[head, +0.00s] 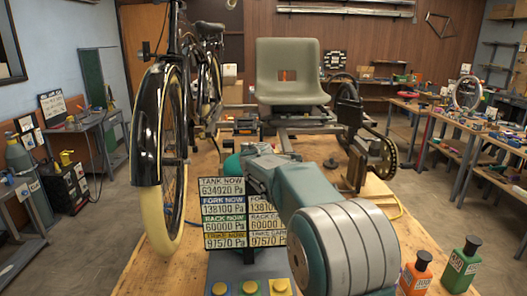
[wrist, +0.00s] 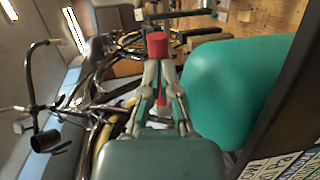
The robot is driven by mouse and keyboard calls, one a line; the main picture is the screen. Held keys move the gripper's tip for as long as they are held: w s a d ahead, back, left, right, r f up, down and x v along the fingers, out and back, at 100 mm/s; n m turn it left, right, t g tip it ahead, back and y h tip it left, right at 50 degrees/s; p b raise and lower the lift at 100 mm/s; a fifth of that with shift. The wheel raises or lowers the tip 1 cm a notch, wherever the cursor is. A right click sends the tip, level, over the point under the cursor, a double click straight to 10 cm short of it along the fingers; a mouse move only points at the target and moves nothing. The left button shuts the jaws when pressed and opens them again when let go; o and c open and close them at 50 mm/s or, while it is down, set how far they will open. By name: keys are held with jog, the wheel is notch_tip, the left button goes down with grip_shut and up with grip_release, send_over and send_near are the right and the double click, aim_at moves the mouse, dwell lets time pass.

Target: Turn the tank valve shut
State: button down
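In the wrist view, a red cylindrical knob (wrist: 157,45) stands right at the tips of my gripper (wrist: 160,66). A thin red part shows lower down between the fingers. The two fingers are apart at their base and come close together at the knob. I cannot tell whether they press on it. A large rounded teal body (wrist: 225,95), which looks like the tank, lies just right of the gripper. In the head view, my arm covers the gripper and the knob. A small teal part (head: 232,165) shows past the arm.
A readout board (head: 240,213) shows "TANK NOW 634920 Pa". A bicycle (head: 165,150) stands close on the left. A grey-green seat (head: 288,72) on a frame is behind. Orange (head: 415,275) and green (head: 462,266) bottles stand at the right front of the wooden bench (head: 140,265).

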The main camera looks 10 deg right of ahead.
jog(key=shift+w+d, duration=0.3)
jog(key=shift+w, duration=0.1)
dwell(0.4)
